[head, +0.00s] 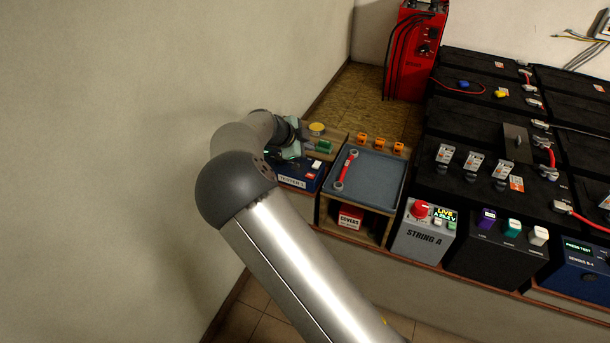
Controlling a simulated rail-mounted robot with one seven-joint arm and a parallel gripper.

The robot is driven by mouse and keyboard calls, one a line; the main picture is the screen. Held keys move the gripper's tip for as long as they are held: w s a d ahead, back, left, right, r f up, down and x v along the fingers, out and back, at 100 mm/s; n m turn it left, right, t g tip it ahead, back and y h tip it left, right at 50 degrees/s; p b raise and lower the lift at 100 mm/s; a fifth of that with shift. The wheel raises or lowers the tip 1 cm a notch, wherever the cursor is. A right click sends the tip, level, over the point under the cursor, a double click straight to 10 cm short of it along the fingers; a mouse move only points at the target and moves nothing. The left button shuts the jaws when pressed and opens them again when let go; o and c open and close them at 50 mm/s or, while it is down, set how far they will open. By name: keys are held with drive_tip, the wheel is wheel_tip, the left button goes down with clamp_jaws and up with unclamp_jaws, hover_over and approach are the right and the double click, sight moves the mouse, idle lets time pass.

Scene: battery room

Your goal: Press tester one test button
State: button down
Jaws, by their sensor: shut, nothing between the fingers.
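A blue box with a white label (292,182), which seems to read tester 1, stands at the left end of the bench. A small white button or cap (317,165) shows on its top right. My gripper (290,152) is over the back left of this box, shut and empty. My wrist and gripper hide much of the box's top, so its display and any other buttons there are mostly covered. I cannot tell whether the fingertips touch the box. Another blue unit (588,262) at the far right has a lit screen reading press test.
A grey tray (384,195) with a red-handled wrench (345,170) is right of the tester. Orange pieces (380,142), a green block (324,147) and a yellow disc (317,128) lie behind. The String A box (420,240) and black batteries (480,180) fill the right. A wall is close left.

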sight(307, 177)
drive_tip(key=shift+f, duration=0.1)
wheel_tip(307, 177, down, 8)
drive_tip(key=b, duration=0.3)
drive_tip(key=shift+f+b, duration=0.35)
drive_tip(key=shift+b, duration=0.15)
drive_tip(key=shift+f+b, duration=0.75)
drive_tip(key=shift+b, duration=0.7)
idle(2.3)
idle(0.3)
drive_tip(key=shift+r, duration=0.8)
drive_tip(key=shift+r+p, duration=0.35)
drive_tip(key=shift+r, duration=2.15)
drive_tip(key=shift+d, duration=0.1)
